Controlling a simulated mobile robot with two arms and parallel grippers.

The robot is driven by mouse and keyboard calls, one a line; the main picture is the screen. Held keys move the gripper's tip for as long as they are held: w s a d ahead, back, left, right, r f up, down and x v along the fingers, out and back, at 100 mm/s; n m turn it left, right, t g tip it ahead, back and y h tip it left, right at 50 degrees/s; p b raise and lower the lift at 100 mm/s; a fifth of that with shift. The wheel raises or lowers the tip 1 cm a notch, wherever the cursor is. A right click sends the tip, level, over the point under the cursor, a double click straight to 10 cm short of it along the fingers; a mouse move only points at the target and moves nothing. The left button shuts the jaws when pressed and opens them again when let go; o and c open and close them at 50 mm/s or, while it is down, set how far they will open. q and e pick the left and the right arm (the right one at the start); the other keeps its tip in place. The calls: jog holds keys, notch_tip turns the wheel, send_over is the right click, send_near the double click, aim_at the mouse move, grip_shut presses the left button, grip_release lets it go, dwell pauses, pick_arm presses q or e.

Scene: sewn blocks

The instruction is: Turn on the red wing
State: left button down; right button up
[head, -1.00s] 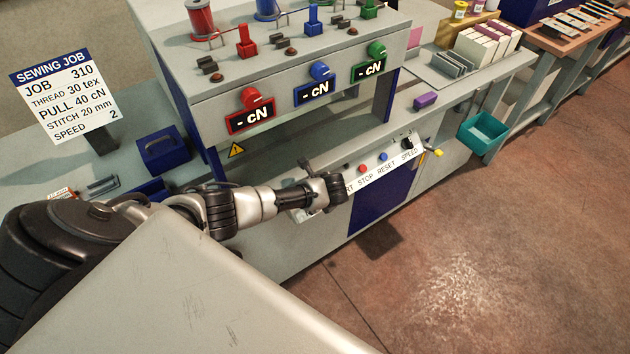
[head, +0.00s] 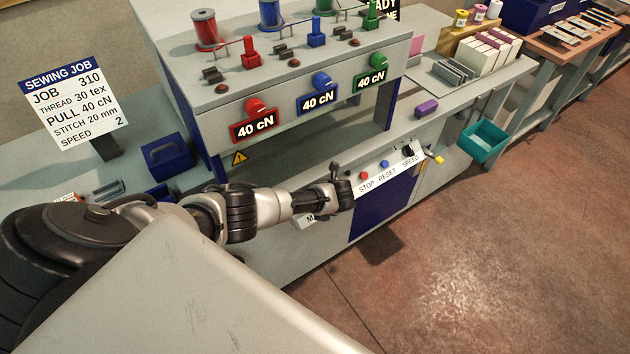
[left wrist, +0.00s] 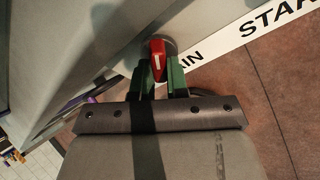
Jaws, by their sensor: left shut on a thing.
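The red wing (left wrist: 157,57) is a small red knob with a white line, on the panel beside lettering that ends in "AIN". My left gripper (left wrist: 161,75) is shut on it, with one green finger on each side. In the head view my left gripper (head: 343,190) is at the left end of the front control strip (head: 388,178), and the red wing is hidden behind it. The three displays, red-framed (head: 255,124), blue-framed (head: 318,98) and green-framed (head: 371,79), each read 40 cN. My right gripper is not in view.
The strip holds a red button (head: 364,175), a blue button (head: 384,163) and a black speed knob (head: 408,151). A job card (head: 70,103) stands at the left. A teal bin (head: 483,141) hangs at the right. The floor in front is clear.

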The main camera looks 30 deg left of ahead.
pick_arm(q)
jog(key=shift+m, duration=0.4)
jog(key=c, duration=1.1)
grip_release()
jog(key=shift+r, duration=0.1)
jog(key=p+v, duration=0.1)
jog(key=v, duration=0.9)
jog(key=shift+d+r, duration=0.2)
jog(key=shift+d, duration=0.15)
